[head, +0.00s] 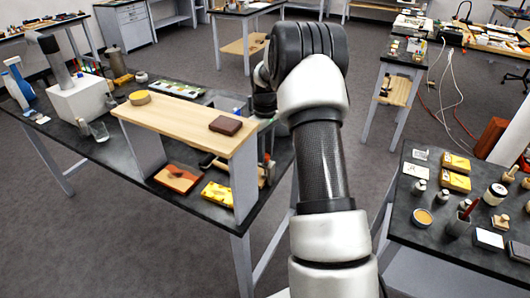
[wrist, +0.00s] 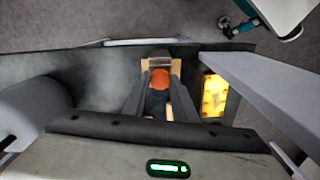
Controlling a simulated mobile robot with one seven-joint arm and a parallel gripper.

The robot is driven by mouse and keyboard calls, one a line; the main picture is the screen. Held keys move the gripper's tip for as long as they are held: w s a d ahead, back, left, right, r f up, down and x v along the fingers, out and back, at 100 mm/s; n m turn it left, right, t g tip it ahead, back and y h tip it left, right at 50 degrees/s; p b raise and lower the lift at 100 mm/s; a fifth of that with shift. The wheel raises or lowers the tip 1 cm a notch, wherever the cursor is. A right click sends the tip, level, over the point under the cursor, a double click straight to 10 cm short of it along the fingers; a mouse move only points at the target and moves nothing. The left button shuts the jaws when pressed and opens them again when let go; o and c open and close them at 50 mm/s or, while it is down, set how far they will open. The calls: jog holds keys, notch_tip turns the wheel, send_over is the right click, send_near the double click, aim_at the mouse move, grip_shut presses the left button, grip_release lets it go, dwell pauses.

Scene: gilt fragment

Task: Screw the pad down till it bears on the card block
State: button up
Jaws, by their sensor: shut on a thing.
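In the wrist view my gripper (wrist: 160,82) is shut on an orange-red round piece (wrist: 160,77), which looks like a knob. Its two dark fingers lie on either side of it. A pale wooden piece (wrist: 149,64) shows just beyond and around the fingertips. I cannot make out the pad or the card block, or whether they touch; the fingers and the held piece cover that spot. In the head view my arm hides the gripper, at the right end of the raised wooden shelf.
The wooden shelf (head: 185,125) stands on the dark bench, its grey side panel (head: 244,178) close to my arm. A yellow block (head: 218,194) and an orange-brown board (head: 178,178) lie beneath it. A brown block (head: 226,125) is on top. Another crowded bench (head: 415,235) is at right.

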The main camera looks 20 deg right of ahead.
jog(key=m, duration=0.5)
jog(key=shift+m, duration=0.3)
jog(key=m, duration=0.4)
jog(key=shift+m, duration=0.4)
jog(key=o, duration=1)
jog(key=shift+o, duration=0.2)
notch_tip(320, 180, up, 18)
jog(key=shift+f, duration=0.25)
